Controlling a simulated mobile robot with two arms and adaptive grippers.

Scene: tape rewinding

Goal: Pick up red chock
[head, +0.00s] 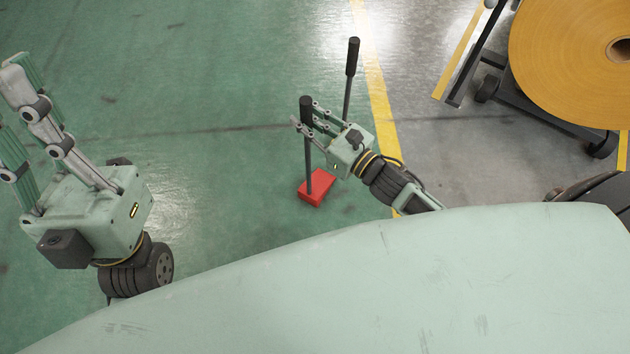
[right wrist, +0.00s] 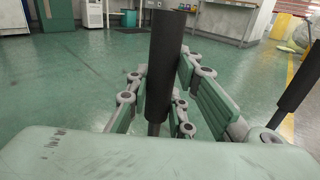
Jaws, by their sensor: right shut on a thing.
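The red chock (head: 316,188) has a red block at the bottom and an upright dark rod with a thick black grip on top. In the right wrist view the chock's black grip (right wrist: 165,60) stands between the two fingers. The block is low over the green floor; I cannot tell if it touches. My left gripper (head: 12,115) is open and empty at the left edge of the head view, far from the chock.
A second black-gripped rod (head: 352,57) stands behind my right gripper; its lower end is hidden. It also shows in the right wrist view (right wrist: 296,82). A large orange roll (head: 570,60) on a dark wheeled frame (head: 530,95) is at upper right. Green floor is clear between the grippers.

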